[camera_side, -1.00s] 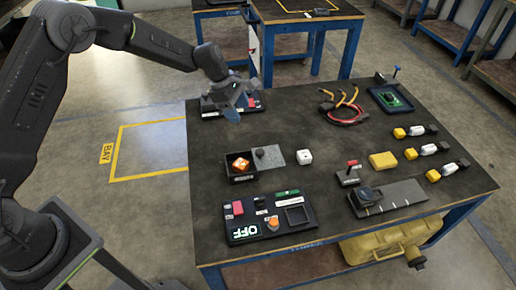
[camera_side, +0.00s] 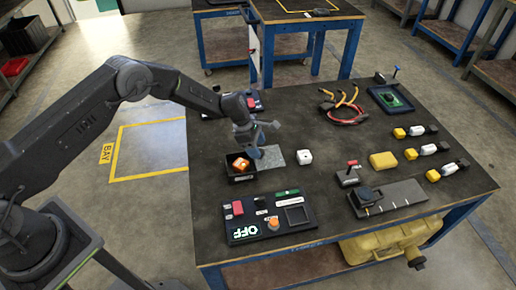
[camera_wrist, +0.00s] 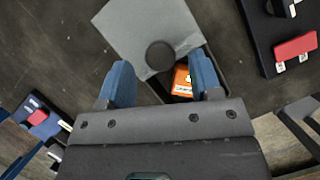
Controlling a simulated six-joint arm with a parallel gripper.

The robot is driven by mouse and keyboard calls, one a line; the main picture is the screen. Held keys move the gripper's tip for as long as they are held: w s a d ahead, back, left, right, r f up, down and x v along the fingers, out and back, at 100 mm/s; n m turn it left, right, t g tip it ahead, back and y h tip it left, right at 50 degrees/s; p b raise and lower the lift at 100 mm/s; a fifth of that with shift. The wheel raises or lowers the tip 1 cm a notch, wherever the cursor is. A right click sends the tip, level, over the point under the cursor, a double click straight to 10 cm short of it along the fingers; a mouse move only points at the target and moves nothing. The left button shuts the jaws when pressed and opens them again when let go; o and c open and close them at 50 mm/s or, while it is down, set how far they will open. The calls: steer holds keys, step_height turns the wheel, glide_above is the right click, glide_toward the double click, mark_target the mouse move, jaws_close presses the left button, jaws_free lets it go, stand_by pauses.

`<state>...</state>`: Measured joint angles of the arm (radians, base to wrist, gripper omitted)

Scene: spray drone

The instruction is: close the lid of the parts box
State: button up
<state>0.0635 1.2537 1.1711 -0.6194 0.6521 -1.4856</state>
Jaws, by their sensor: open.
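The parts box (camera_side: 243,179) is a small black open-topped box with an orange block (camera_side: 240,164) inside. Its flat grey lid (camera_side: 274,159) lies to the right of the opening, leaving at least part of the box uncovered. In the wrist view the lid (camera_wrist: 133,28) has a round dark knob (camera_wrist: 160,56) near its box-side edge, and the orange block (camera_wrist: 181,79) shows partly behind a finger. My gripper (camera_side: 254,149) is open above the lid and box, fingers pointing down. In the wrist view the knob appears ahead of the gap between the blue fingertips, with nothing held.
A switch panel (camera_side: 244,214) with an OFF display lies in front of the box. A lever unit (camera_side: 348,177) and yellow block (camera_side: 383,160) are farther right. Cables (camera_side: 344,110) lie behind.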

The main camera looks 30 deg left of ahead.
steer(key=shift+w+d+f, duration=0.1)
steer(key=shift+d+f, duration=0.15)
steer(key=shift+f, duration=0.45)
steer(key=shift+c, duration=0.3)
jaws_close()
